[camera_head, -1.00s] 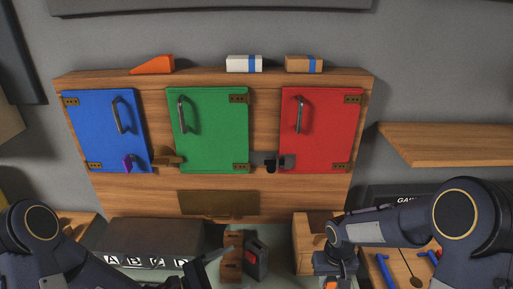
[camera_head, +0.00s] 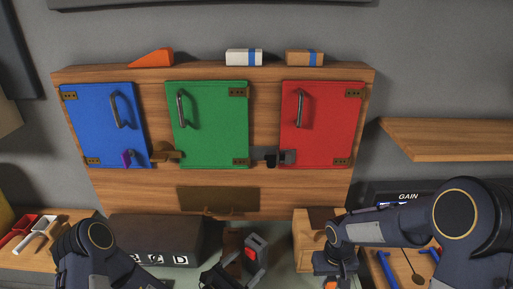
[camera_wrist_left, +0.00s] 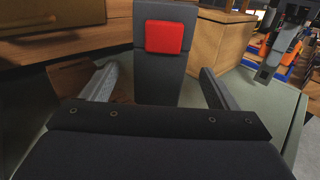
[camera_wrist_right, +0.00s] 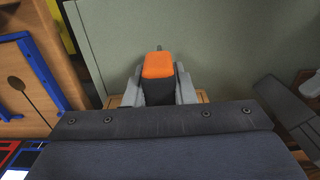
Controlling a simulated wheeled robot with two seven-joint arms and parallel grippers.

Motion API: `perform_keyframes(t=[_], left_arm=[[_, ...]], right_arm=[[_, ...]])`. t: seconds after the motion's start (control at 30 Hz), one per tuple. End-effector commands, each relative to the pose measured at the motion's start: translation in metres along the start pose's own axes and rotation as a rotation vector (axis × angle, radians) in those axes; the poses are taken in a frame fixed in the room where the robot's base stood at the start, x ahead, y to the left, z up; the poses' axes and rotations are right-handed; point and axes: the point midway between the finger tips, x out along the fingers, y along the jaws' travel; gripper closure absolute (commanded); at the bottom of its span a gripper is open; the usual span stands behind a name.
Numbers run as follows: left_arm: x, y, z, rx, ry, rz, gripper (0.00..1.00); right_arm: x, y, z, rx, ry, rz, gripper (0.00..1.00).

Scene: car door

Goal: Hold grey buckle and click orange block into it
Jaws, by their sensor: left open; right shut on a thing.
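The grey buckle (camera_head: 256,242) with its red button stands at the bottom middle of the head view. It also shows upright in the left wrist view (camera_wrist_left: 160,80). My left gripper (camera_head: 238,272) is open, with one finger on either side of the buckle's lower part in its wrist view; whether they touch it I cannot tell. My right gripper (camera_wrist_right: 160,80) is shut on the orange block (camera_wrist_right: 158,64), which has a dark lower part and a small metal tip. The block shows only as a small orange patch at the bottom of the head view (camera_head: 330,285).
A wooden panel with blue (camera_head: 105,125), green (camera_head: 207,125) and red (camera_head: 320,125) doors stands behind. A dark lettered box (camera_head: 150,235) lies left of the buckle and a wooden box (camera_head: 306,240) right of it. Tools (camera_head: 387,268) lie on the right.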

Motion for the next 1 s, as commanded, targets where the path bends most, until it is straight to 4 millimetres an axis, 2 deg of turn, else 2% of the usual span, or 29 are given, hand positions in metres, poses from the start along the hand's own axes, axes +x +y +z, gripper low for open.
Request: perform_keyframes(t=[0.2, 0.4, 0.83, 1.0], left_arm=[[0.032, -0.001, -0.001, 0.001, -0.002, -0.002, 0.18], [0.05, 0.0, -0.001, 0.001, -0.001, -0.001, 0.18], [0.057, 0.0, 0.0, 0.0, 0.001, -0.001, 0.18], [0.057, 0.0, 0.0, 0.0, 0.001, -0.001, 0.4]], right_arm=[[0.005, 0.0, 0.0, 0.0, 0.0, 0.0, 1.0], [0.008, 0.0, 0.0, 0.0, 0.0, 0.0, 1.0], [0.009, 0.0, 0.0, 0.0, 0.0, 0.0, 1.0], [0.009, 0.0, 0.0, 0.0, 0.0, 0.0, 1.0]])
